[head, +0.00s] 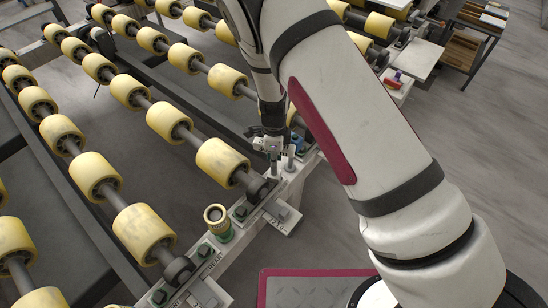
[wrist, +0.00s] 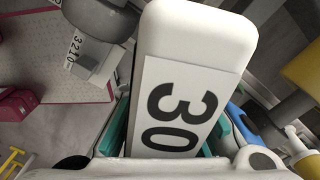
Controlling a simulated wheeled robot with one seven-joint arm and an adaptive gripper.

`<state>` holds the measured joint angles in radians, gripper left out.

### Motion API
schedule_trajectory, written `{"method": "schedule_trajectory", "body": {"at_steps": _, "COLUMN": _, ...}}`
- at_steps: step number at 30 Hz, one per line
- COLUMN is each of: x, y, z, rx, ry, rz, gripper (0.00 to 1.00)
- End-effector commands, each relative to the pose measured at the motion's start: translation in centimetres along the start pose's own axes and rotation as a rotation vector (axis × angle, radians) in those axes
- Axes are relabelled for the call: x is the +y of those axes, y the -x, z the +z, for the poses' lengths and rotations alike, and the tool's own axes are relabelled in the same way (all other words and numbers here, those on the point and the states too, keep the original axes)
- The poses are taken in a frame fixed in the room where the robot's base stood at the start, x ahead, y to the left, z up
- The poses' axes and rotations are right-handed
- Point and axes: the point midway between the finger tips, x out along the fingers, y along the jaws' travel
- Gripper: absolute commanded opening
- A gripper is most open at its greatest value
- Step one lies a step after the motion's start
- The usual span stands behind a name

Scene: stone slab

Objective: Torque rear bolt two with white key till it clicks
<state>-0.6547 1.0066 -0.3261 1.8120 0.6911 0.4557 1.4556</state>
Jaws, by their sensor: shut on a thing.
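My gripper (head: 270,142) is at the rail's far part in the head view, mostly below my arm. In the wrist view its teal fingers are shut on the white key (wrist: 195,35), a rounded white block with a label reading 30. The key's working end is hidden in the wrist view, and I cannot tell whether it is on a bolt. Dark bolt heads (head: 239,212) sit on the pale frame rail (head: 250,232) near the roller ends. A label reading REAR (head: 211,260) is on the rail. I cannot tell which bolt is rear bolt two.
Rows of yellow rollers (head: 217,157) fill the left. A green-based cup with a brass rim (head: 216,221) stands on the rail. A blue-handled tool (wrist: 243,125) is right of the key. A red-edged grey mat (head: 310,288) lies on the floor. Open floor is at right.

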Motion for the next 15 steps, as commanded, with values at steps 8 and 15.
{"method": "schedule_trajectory", "body": {"at_steps": 8, "x": -0.01, "y": 0.01, "z": 0.02, "rx": -0.004, "ry": -0.303, "rz": -0.001, "gripper": 0.00}}
{"method": "schedule_trajectory", "body": {"at_steps": 15, "x": -0.01, "y": 0.28, "z": 0.04, "rx": -0.006, "ry": -0.333, "rz": -0.001, "gripper": 0.00}}
